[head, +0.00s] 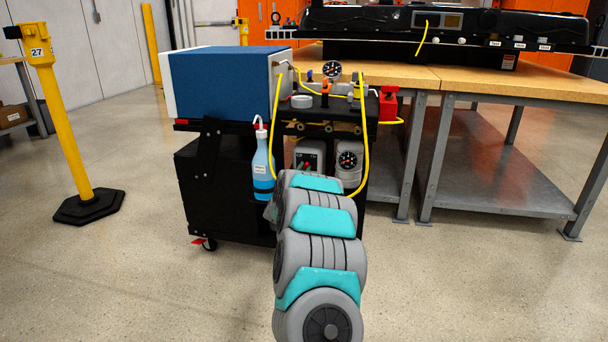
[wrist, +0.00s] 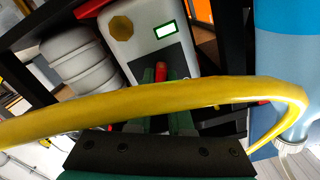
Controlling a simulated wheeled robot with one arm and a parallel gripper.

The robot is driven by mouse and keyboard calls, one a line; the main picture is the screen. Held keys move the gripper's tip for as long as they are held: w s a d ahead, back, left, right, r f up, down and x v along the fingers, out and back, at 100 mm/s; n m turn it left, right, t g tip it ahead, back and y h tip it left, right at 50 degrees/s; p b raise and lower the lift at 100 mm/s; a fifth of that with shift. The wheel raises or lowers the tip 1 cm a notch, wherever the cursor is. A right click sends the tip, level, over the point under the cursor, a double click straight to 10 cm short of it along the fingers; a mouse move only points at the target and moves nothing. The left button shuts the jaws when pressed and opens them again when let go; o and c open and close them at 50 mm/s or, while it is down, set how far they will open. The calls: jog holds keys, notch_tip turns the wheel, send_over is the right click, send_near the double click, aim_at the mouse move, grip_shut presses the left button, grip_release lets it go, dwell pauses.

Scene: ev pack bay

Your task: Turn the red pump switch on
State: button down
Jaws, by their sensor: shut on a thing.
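The red pump switch (wrist: 161,71) sits on the dark plate of a light grey pump housing in the wrist view. My gripper (wrist: 160,76) has its two green fingers on either side of the switch, shut on it. The yellow hose crosses in front and hides part of the fingers. Whether the switch is on or off I cannot tell. In the head view the pump (head: 311,148) stands on the cart's lower shelf, and my arm hides most of the gripper.
A yellow hose (wrist: 70,118) loops close across my gripper. A blue wash bottle (head: 263,176) hangs left of the pump, and a grey gauge canister (head: 349,166) stands right of it. The black cart (head: 215,190) frames the space.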

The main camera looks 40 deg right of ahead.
jog(key=shift+r+m, duration=0.1)
jog(key=shift+m, duration=0.3)
jog(key=c, duration=0.9)
grip_release()
jog(key=shift+v, duration=3.95)
jog(key=shift+w, duration=0.1)
